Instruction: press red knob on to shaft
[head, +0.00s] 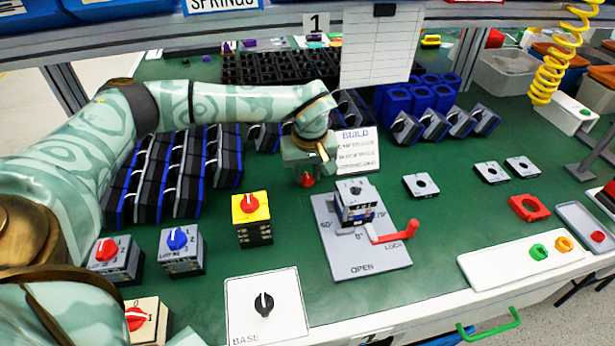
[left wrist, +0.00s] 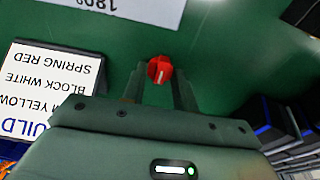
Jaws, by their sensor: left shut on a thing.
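The red knob (head: 307,180) is between the fingertips of my left gripper (head: 306,172). In the left wrist view, the red knob (left wrist: 160,70) shows a white pointer line. My left gripper (left wrist: 161,78) is shut on it and holds it over the green table. The switch body (head: 355,205) stands upright in the grey fixture (head: 362,260), to the right of and nearer than the gripper. A dark shaft spot (head: 355,190) shows on its grey top plate. The knob is apart from the switch. My right gripper is not in view.
A red lock lever (head: 396,234) sticks out right of the switch. Finished switches, such as a yellow one (head: 251,207), stand left. A white BASE plate (head: 266,300) lies in front.

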